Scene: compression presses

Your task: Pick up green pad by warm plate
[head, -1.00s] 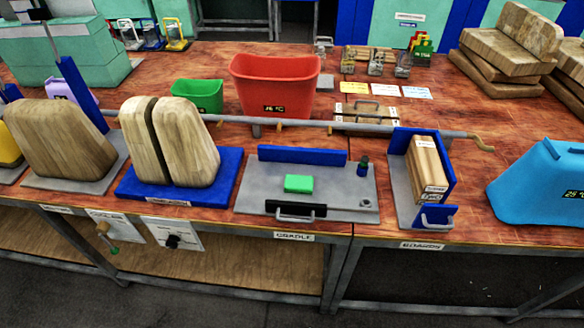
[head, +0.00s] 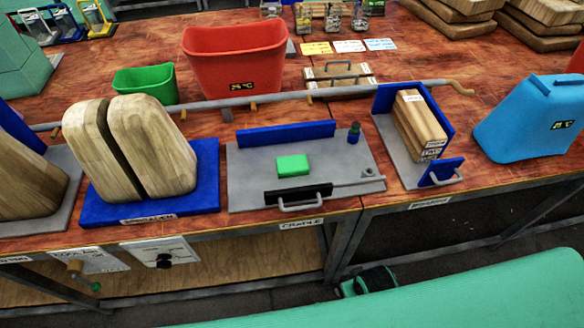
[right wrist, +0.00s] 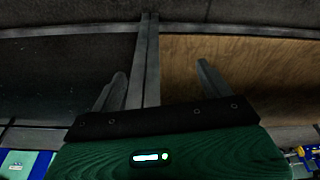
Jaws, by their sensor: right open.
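The green pad (head: 293,165) lies flat on the grey cradle plate (head: 250,190), between its blue back wall (head: 287,133) and the black handle bar (head: 297,195) at its front. No label that I can read marks a warm plate. My right gripper (right wrist: 160,88) shows in the right wrist view with its two fingers spread and nothing between them. It faces the bench's underside and frame, away from the pad. In the head view, my teal arm covers the lower right, below the bench. My left gripper is not in view.
Wooden blocks on a blue base (head: 205,175) stand left of the cradle. A boards holder (head: 390,140) and a blue container (head: 530,120) stand right. A metal rod (head: 225,103) runs behind. Red (head: 235,60) and green bins (head: 145,83) stand farther back.

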